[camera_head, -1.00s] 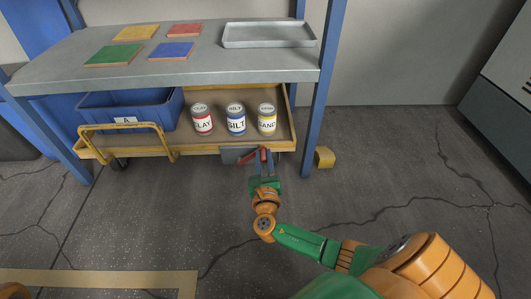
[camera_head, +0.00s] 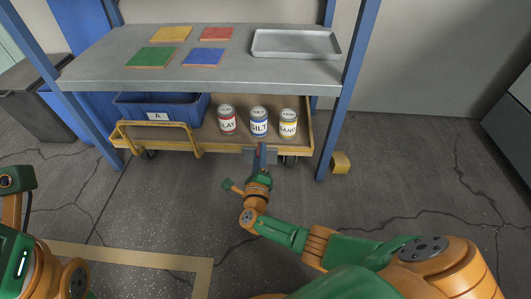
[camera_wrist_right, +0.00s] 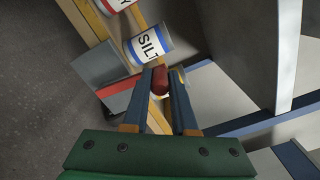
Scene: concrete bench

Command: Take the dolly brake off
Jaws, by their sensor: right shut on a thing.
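The dolly (camera_head: 216,144) is a low yellow platform under the bench. A grey brake plate (camera_wrist_right: 98,66) is on its front edge, with a red strip (camera_wrist_right: 117,97) along it. A red brake lever (camera_wrist_right: 160,80) shows in the right wrist view between the fingertips. My right gripper (camera_head: 260,155) is at the dolly's front edge, below the blue-labelled can. Its jaws are shut on the red lever, and the fingers hide most of it in the head view. Part of my left arm shows at the lower left, but its gripper does not show.
On the dolly stand a blue crate (camera_head: 138,109) and cans of CLAY (camera_head: 227,122), SILT (camera_head: 259,123) and SAND (camera_head: 288,124). A yellow handle (camera_head: 157,125) is at its front left. A yellow block (camera_head: 340,163) lies by the bench's right leg (camera_head: 338,125). The floor in front is clear.

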